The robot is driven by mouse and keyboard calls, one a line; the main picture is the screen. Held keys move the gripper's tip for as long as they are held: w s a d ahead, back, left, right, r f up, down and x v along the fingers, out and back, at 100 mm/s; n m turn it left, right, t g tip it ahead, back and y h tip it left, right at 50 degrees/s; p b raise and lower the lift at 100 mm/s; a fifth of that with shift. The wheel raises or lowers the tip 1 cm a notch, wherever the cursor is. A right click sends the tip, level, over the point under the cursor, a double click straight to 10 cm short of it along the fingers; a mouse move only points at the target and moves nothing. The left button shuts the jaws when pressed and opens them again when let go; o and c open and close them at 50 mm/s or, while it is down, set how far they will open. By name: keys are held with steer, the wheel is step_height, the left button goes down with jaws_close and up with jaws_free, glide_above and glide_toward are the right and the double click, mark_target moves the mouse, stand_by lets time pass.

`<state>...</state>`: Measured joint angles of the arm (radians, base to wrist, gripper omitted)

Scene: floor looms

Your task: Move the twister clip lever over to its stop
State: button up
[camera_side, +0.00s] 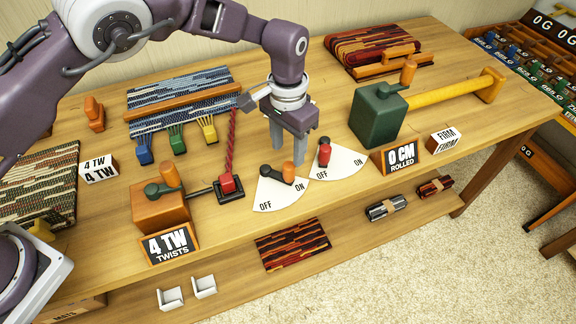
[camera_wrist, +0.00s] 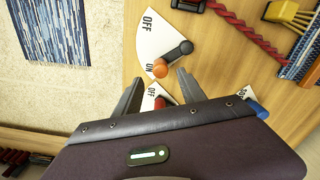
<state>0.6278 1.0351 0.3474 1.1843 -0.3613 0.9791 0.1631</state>
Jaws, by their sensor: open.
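A lever with a dark arm and orange knob (camera_side: 288,172) sits on the left white OFF/ON dial (camera_side: 268,195), beside the twister's red clip block (camera_side: 230,186). It also shows in the wrist view (camera_wrist: 160,69), with its knob toward the ON side. I take it for the twister clip lever; no label confirms this. My gripper (camera_side: 288,156) is open and empty, pointing down above and just behind the knob. In the wrist view, the fingertips (camera_wrist: 158,79) are spread on either side near the knob. Contact cannot be told.
A second dial with a red lever (camera_side: 324,155) stands close on the right, with its knob toward OFF. A red twisted cord (camera_side: 231,142) runs from the clip block. The green winder box (camera_side: 378,115) stands to the right, and the orange twister box (camera_side: 160,208) to the left.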

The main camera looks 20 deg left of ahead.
mark_target(288, 166)
step_height(288, 166, down, 7)
steer(key=shift+f, duration=0.1)
jaws_close()
stand_by(1.5)
